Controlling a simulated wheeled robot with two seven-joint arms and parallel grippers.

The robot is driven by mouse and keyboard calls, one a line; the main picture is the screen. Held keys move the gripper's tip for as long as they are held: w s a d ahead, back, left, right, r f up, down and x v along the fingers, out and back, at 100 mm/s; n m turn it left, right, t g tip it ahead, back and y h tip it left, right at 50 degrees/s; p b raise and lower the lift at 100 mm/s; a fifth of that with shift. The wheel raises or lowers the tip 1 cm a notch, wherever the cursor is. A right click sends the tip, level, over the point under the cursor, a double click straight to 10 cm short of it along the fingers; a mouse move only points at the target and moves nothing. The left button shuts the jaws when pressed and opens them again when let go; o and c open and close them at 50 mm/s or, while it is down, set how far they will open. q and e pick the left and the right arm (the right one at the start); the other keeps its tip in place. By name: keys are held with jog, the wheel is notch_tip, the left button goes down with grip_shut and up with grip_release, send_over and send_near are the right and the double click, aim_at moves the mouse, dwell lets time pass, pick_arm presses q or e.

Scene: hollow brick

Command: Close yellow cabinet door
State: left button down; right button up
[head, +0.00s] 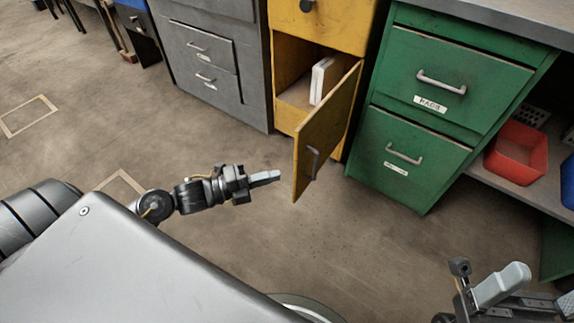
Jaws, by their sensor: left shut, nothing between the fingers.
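The yellow cabinet (287,67) stands against the row of furniture at the top middle. Its yellow door (322,133) is swung wide open toward me, with a grey handle (313,162) on its outer face. White items (318,80) stand on the shelf inside. My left gripper (278,176) is shut and empty, just left of the door's free edge on its inner side; a small gap seems to separate them. My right gripper (510,287) is at the bottom right, far from the door, partly cut off by the frame; its jaw state is unclear.
A green drawer cabinet (419,121) stands right of the yellow one, and a grey drawer cabinet (212,60) to its left. A red bin (517,153) and a blue bin (567,184) sit on a low shelf at right. The floor before the cabinets is clear.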

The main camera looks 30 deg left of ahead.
aim_at(297, 163)
pick_arm(q)
jog(key=w+d+b, duration=0.1)
jog(key=w, duration=0.1)
jog(key=w+d+b, duration=0.1)
jog(key=w, duration=0.2)
jog(key=w+d+b, duration=0.1)
jog(key=w+d, duration=0.1)
jog(key=shift+w+f, duration=0.15)
jog(key=shift+a, duration=0.6)
